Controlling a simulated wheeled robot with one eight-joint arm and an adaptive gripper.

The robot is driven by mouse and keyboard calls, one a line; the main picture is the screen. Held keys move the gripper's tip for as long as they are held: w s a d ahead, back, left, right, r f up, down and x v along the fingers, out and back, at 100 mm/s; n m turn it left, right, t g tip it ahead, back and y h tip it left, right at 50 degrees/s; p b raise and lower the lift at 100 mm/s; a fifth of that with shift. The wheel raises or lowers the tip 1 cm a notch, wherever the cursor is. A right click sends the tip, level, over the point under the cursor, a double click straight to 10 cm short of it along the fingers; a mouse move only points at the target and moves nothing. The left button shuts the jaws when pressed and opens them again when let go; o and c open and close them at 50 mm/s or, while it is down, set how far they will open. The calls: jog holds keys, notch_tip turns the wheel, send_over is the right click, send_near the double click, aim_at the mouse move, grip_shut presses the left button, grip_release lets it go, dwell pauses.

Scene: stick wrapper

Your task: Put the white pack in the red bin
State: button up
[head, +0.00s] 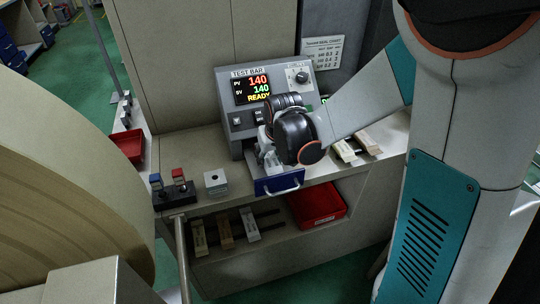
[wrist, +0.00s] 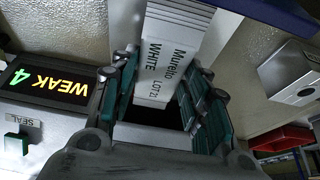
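The white pack (wrist: 168,62), a long bar with a label reading "Murelto WHITE", shows in the wrist view. It lies between the two fingers of my gripper (wrist: 165,85), its near end close to the pads. I cannot tell whether both pads touch it. In the head view my gripper (head: 268,158) is over the open blue drawer (head: 278,183) in front of the grey machine, and the wrist hides most of this spot. Another red bin (head: 318,205) is on the lower shelf.
The grey machine (head: 233,108) stands right behind my gripper; its display reads READY. Another display (wrist: 48,85) reads "WEAK 4". A metal block (head: 216,182) and a switch stand (head: 174,192) are left of the drawer. Pale bars lie on the counter (head: 368,144) and shelf (head: 225,235).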

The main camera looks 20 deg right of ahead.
jog(key=shift+o, duration=1.3)
jog(key=s+f+p+v, duration=0.1)
jog(key=p+v, duration=0.5)
jog(key=v, duration=0.8)
jog(key=s+r+t, duration=0.1)
jog(key=s+r, duration=0.3)
jog(key=s, duration=0.4)
jog(key=s+r+t, duration=0.1)
jog(key=s+r, duration=0.3)
jog(key=s, duration=0.4)
jog(key=shift+r+t, duration=0.2)
jog(key=shift+t, duration=0.2)
jog(key=shift+o, duration=0.5)
jog(key=shift+w, duration=0.15)
